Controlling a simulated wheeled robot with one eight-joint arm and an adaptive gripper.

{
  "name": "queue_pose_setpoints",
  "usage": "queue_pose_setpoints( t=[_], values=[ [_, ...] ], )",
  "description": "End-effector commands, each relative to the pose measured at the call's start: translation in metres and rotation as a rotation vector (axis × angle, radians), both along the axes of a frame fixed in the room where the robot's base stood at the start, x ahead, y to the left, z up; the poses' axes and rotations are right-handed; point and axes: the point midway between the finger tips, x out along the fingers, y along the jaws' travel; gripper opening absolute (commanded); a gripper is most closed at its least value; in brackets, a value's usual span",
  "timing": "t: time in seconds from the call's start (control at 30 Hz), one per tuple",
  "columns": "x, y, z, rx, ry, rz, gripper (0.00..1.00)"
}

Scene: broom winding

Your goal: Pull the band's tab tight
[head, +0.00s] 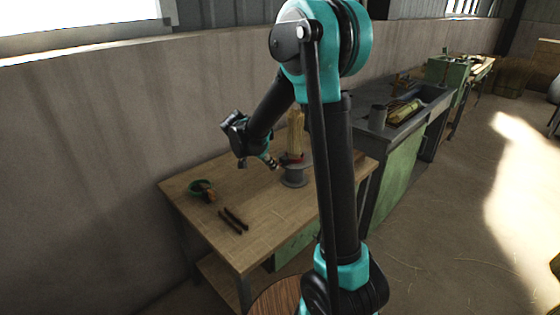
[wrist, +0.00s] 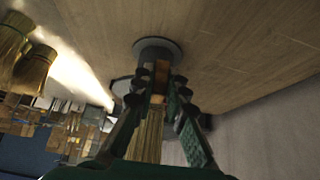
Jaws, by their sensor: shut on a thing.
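A straw broom head (head: 296,132) stands upright on a grey round stand (head: 295,178) on the wooden workbench (head: 255,235). A red band (head: 291,159) goes around the lower part of the straw. My gripper (head: 274,163) reaches in from the left, at the band's height and close beside it. In the wrist view my gripper's fingers (wrist: 163,86) close in front of the straw (wrist: 148,135) and the stand (wrist: 157,48). An orange-brown piece (wrist: 162,72) shows between the fingertips. The tab is too small and covered to make out clearly, but the jaws are shut on it.
A green-rimmed item with something brown (head: 203,190) and two dark bars (head: 233,219) lie on the bench's left and front. The wall (head: 90,150) runs along the bench's back.

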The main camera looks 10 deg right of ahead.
Motion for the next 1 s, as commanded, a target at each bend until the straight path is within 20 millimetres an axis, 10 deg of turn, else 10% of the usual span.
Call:
queue_pose_setpoints(
  t=[1.0],
  values=[
    [-0.015, 0.024, 0.0, 0.0, 0.0, 0.001, 0.0]
  ],
)
